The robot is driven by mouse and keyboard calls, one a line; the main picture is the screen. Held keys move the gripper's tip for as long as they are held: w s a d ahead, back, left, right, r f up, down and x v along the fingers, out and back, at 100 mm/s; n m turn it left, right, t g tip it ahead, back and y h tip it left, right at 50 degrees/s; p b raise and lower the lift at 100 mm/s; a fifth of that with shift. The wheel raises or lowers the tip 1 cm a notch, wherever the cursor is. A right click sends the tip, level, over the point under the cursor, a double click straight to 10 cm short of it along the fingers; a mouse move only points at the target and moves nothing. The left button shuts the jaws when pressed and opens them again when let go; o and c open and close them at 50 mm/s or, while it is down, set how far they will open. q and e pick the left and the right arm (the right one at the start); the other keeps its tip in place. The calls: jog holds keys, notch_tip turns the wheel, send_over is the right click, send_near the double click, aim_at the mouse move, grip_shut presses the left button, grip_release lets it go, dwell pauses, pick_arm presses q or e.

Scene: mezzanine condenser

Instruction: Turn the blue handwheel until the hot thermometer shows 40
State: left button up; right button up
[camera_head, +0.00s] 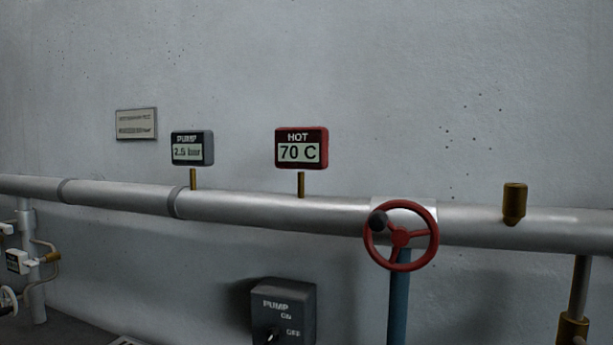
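The hot thermometer (301,148) is a red box on a short brass stem above the pipe, and its display reads 70 C. No blue handwheel shows in the head view. A blue post (398,305) runs down below the red handwheel. Neither of my grippers is in the head view.
A grey pipe (260,207) crosses the wall. A pump gauge (192,148) reads about 2.5 bar. A pump switch box (300,298) marked ON and OFF sits below the pipe. A brass fitting (514,200) is at right. A pale wheel (8,300) is partly visible at far left.

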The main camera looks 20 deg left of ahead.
pick_arm(q)
jog(key=shift+s, duration=0.5)
pick_arm(e)
jog(key=shift+d, duration=0.55)
